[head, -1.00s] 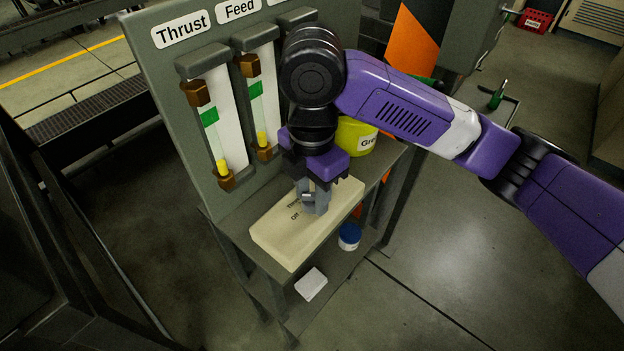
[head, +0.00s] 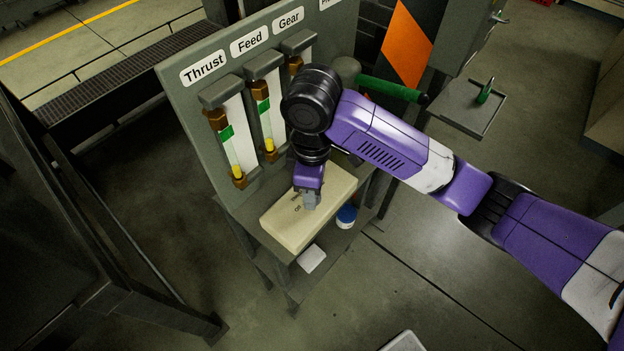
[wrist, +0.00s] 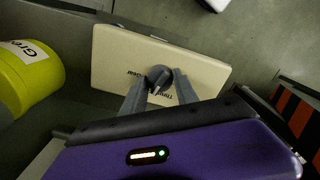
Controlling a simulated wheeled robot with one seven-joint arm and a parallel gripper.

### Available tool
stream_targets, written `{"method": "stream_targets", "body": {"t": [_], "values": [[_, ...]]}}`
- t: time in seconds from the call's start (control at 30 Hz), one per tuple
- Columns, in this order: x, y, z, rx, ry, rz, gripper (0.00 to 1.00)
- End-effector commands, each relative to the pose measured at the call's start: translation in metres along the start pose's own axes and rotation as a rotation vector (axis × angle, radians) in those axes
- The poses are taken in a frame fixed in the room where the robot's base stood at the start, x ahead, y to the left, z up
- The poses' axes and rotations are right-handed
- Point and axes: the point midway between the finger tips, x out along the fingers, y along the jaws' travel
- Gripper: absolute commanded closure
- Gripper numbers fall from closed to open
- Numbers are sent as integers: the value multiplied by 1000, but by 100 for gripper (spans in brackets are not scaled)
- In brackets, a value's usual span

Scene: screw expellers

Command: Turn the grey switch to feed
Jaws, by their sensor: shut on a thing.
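The grey switch (wrist: 160,78) is a round knob with a raised grip on a cream box (wrist: 110,60). The box (head: 284,232) also shows in the head view, on a grey stand below the gauge panel. My gripper (wrist: 160,92) points down at the box, with its two grey fingers on either side of the knob's grip, shut on it. In the head view my gripper (head: 310,200) hides the knob. Part of the dark lettering on the box shows, but the fingers cover some of it and I cannot read which label the knob points to.
The gauge panel (head: 190,100) with Thrust, Feed and Gear labels stands behind the box. A yellow-green tub (wrist: 28,75) is beside the box in the wrist view. A blue-lidded jar (head: 346,216) and a white item (head: 312,258) lie lower on the stand.

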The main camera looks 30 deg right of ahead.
Motion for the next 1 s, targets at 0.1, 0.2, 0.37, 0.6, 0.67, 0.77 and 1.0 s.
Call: {"method": "stream_targets", "body": {"t": [0.1, 0.2, 0.37, 0.6, 0.67, 0.77, 1.0], "values": [[-4, 0, 1, 69, -2, -2, 100], [-3, 0, 1, 113, -2, -2, 100], [-1, 0, 1, 159, -3, -1, 100], [0, 1, 1, 182, -4, 0, 100], [0, 1, 1, 182, -4, 0, 100], [0, 1, 1, 182, -4, 0, 100], [0, 0, 1, 181, -4, 0, 47]]}}
